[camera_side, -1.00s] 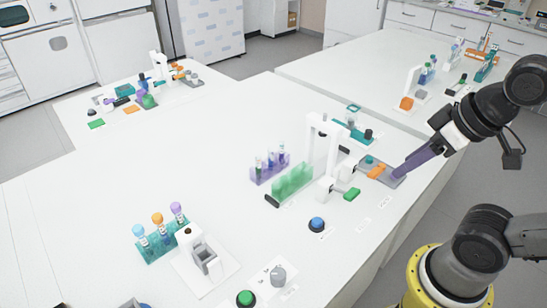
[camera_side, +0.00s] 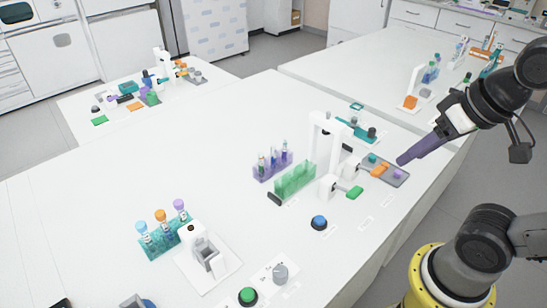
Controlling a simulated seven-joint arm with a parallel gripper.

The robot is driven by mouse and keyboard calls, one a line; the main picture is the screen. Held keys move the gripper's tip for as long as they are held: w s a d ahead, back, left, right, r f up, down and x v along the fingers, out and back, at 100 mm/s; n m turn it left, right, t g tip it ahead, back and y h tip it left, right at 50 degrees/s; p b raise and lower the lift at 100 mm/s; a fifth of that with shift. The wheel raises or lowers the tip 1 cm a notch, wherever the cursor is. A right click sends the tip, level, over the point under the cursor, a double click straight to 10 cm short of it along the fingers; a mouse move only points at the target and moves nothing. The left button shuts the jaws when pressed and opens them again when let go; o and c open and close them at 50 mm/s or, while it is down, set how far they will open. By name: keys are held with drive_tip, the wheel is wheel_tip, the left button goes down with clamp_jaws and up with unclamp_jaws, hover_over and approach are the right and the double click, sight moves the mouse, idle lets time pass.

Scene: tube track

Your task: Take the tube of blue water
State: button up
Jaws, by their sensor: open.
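Three capped tubes stand in a teal rack (camera_side: 168,240) at the front left of the near table. The light-blue-capped tube (camera_side: 142,228) is at its left end, the orange-capped tube (camera_side: 160,216) in the middle and the purple-capped tube (camera_side: 179,206) at the right. The liquid colours are too small to tell. My gripper (camera_side: 402,161), with long purple fingers, is at the right, near the grey tray's far end and well away from the rack. It is open and holds nothing that I can see.
A grey tray (camera_side: 397,177) holds small coloured pieces. A white stand (camera_side: 324,150), a green rack (camera_side: 295,181) and a purple rack (camera_side: 272,168) with tubes stand mid-table. A white device (camera_side: 208,256) is beside the teal rack. The table's left-middle is clear.

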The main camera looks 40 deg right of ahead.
drive_tip(key=w+r+m+g, duration=0.1)
drive_tip(key=w+r+m, duration=0.4)
drive_tip(key=w+r, duration=0.3)
drive_tip(key=m+g, duration=0.4)
drive_tip(key=m, duration=0.1)
hover_over(274, 146)
drive_tip(key=f, duration=1.5)
drive_tip(key=shift+d+f, duration=0.15)
drive_tip(key=shift+d, duration=0.15)
drive_tip(key=shift+a+f, duration=0.15)
drive_tip(key=shift+f, duration=1.45)
drive_tip(key=shift+a+f, duration=0.15)
drive_tip(key=shift+f, duration=1.4)
clamp_jaws()
